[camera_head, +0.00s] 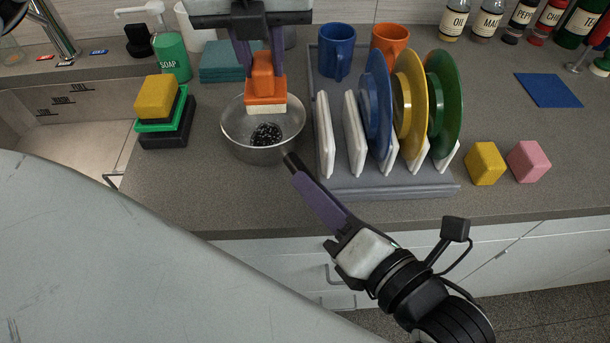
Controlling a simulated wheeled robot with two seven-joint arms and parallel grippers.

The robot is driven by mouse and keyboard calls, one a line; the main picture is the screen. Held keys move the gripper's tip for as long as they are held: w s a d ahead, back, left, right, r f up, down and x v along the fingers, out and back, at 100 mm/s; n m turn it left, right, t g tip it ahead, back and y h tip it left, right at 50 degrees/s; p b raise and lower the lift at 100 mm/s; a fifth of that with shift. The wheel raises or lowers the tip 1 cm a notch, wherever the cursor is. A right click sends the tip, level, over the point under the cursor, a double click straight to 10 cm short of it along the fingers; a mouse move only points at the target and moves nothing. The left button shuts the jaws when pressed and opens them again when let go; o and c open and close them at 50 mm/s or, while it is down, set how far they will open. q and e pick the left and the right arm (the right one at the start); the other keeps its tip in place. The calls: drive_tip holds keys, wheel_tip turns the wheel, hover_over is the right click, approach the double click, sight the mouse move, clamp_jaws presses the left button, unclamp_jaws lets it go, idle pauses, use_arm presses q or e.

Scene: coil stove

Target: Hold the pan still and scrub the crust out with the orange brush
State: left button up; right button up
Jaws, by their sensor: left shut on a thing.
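The round metal pan (235,145) stands on the grey counter, with a black, lumpy crust (266,135) on its floor. My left gripper (264,62) comes down from the top and is shut on the orange brush (265,88). The brush is upright, its pale bristles over the back part of the pan, behind the crust. I cannot tell whether they touch the pan. My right gripper (292,164) reaches in from the lower right, its tip at the pan's front right rim. It shows edge-on, so its opening and any contact are unclear.
A dish rack (390,188) with blue, yellow and green plates stands close right of the pan. Stacked sponges (158,98) and a green soap bottle (172,55) are to the left, beside the sink (70,130). Yellow (485,163) and pink (529,161) blocks lie right of the rack.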

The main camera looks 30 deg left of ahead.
sight(282, 149)
drive_tip(key=shift+x, duration=2.15)
clamp_jaws()
